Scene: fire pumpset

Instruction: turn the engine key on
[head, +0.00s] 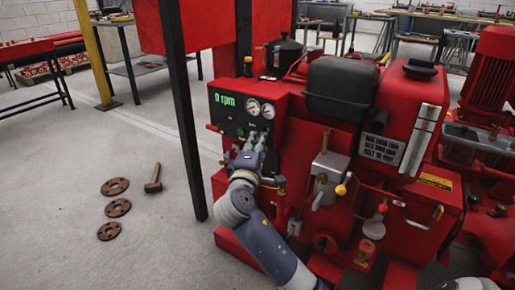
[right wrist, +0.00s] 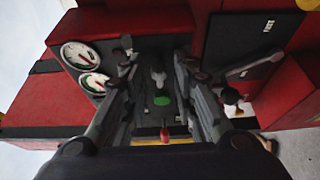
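The engine's dark control panel (head: 230,121) is on the left end of the red pump engine, with a green "0 rpm" readout (head: 225,100) and two round gauges (head: 260,108). My right gripper (head: 255,143) is at the lower part of this panel. In the right wrist view, the two fingers of this gripper (right wrist: 157,66) are apart. A small grey piece that looks like the key (right wrist: 158,76) is between them, with a gap on each side. A green round spot (right wrist: 161,100) and a red knob (right wrist: 165,133) also show there. My left gripper is out of view.
The red engine (head: 300,140) has a black tank (head: 340,88), pipes and valves right of my arm. A dark post (head: 180,110) stands left of the panel. A hammer (head: 153,179) and rusty flanges (head: 118,208) lie on the floor at left. Workbenches stand behind.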

